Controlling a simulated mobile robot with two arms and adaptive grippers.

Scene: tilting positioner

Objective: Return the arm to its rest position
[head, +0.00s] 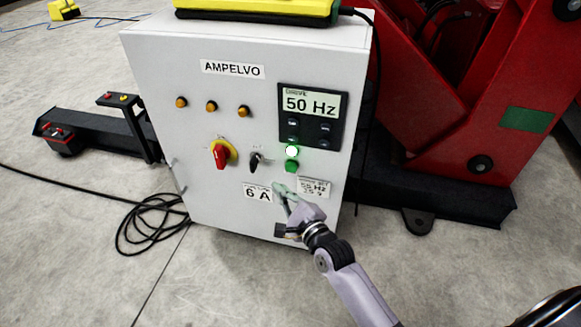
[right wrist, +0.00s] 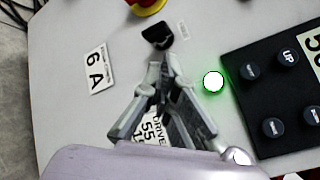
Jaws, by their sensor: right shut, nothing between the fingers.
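My right gripper (head: 281,190) is in front of the lower part of a light grey control cabinet (head: 200,130). In the right wrist view its fingers (right wrist: 163,68) meet at the tips, with nothing between them. The fingertips show close to the black selector switch (right wrist: 158,36) in that view; I cannot tell whether they touch the cabinet face. In the head view the arm reaches in from the lower right. My left gripper is not in view.
The cabinet carries a display (head: 311,103) reading 50 Hz, a lit white-green lamp (head: 292,151), a green button (head: 291,166) and a red-yellow rotary switch (head: 221,153). A red machine (head: 440,90) stands right. A coiled cable (head: 150,222) lies left on open floor.

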